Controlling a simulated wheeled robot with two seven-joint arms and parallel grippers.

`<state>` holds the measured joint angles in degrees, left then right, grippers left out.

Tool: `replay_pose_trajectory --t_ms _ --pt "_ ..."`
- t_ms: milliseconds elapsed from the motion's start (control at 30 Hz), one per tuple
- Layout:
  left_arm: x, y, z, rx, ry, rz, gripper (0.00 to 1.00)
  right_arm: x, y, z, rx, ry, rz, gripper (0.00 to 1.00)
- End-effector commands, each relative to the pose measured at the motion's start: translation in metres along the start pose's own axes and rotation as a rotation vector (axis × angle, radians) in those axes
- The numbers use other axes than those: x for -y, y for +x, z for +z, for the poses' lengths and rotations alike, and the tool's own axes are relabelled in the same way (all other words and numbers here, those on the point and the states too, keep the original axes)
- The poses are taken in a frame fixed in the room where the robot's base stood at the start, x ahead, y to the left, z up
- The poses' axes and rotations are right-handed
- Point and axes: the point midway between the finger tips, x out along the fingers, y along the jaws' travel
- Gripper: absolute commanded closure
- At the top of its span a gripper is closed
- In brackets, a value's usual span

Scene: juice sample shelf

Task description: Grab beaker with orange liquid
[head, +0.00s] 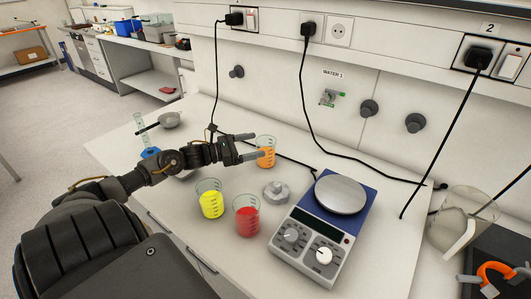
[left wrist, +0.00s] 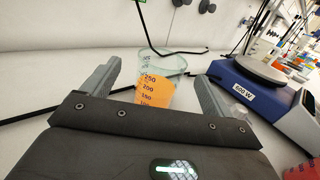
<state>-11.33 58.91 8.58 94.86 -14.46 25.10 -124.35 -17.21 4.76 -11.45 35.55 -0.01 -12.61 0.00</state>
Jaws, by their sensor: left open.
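The beaker with orange liquid (head: 266,152) stands upright on the white bench, behind the yellow and red beakers. My left gripper (head: 248,147) is open, with its fingers pointing at this beaker from the left. In the left wrist view the orange beaker (left wrist: 158,85) shows ahead, between the two open fingers of the left gripper (left wrist: 155,85). Its lower part is hidden by the gripper body. I cannot tell how far the fingers reach around it. My right gripper is not in view.
A beaker with yellow liquid (head: 211,204) and one with red liquid (head: 246,221) stand in front. A grey weight-like object (head: 276,193) and a blue-topped scale (head: 325,224) are to the right. Black cables hang from the wall behind. A large glass beaker (head: 462,220) stands far right.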

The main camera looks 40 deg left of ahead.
Motion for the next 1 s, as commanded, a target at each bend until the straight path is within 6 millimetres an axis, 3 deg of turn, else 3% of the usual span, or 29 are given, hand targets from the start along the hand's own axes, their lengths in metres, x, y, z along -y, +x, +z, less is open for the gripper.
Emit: replay_pose_trajectory --t_ms 200,400,700,1000 --pt "0.002 0.026 0.002 0.006 -0.002 0.001 0.14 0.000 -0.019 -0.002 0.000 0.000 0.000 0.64" --pt "0.002 0.046 -0.002 0.003 -0.001 0.001 0.14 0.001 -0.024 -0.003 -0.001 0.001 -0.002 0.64" --pt "0.003 0.049 -0.005 0.000 -0.001 -0.001 0.14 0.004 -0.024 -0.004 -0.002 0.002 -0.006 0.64" --pt "0.003 0.049 -0.004 0.000 0.000 0.000 0.53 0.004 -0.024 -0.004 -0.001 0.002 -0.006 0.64"
